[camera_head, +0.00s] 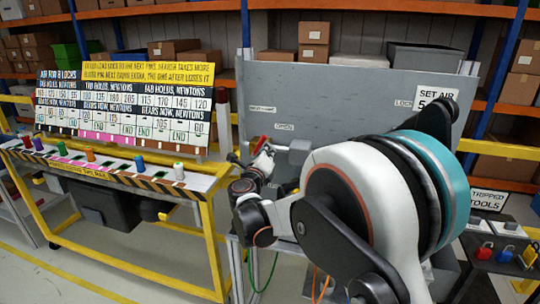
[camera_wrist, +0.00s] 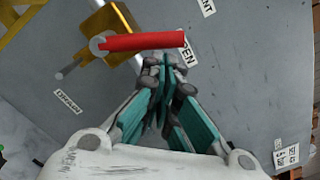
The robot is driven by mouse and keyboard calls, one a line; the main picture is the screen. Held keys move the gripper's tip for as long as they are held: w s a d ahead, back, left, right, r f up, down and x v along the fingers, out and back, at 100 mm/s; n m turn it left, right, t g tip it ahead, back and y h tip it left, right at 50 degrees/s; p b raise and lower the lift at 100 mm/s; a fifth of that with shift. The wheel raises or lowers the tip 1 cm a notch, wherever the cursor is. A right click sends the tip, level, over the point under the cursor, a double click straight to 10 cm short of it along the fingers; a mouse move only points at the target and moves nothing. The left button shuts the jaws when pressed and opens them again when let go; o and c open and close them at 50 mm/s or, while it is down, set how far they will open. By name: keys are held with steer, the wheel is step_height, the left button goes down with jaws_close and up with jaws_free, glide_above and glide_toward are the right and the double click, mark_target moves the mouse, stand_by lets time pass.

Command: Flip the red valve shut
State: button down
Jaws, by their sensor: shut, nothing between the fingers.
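The red valve handle (camera_wrist: 140,42) is a red bar lying across the upper part of the wrist view. Its left end joins a grey pivot on a brass-coloured valve body (camera_wrist: 112,32). Its right end points at a partly hidden label ending in "EN" (camera_wrist: 188,53). In the head view the red handle (camera_head: 260,145) shows small in front of the grey panel. My gripper (camera_wrist: 165,62) is shut and empty, its tips just below the handle's right half in the wrist view. I cannot tell whether they touch it. In the head view my arm partly hides this area.
The grey panel (camera_head: 340,88) stands behind the valve, with small labels. A yellow-framed bench (camera_head: 130,190) with coloured pegs and a number board (camera_head: 125,105) stands at the left. Red and blue padlocks sit on a stand (camera_head: 497,250) at the right. Shelves with boxes line the back.

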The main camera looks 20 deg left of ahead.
mark_target(263, 141)
steer(key=shift+a+r+p, duration=0.35)
steer(key=shift+a+r, duration=0.65)
steer(key=shift+a, duration=0.1)
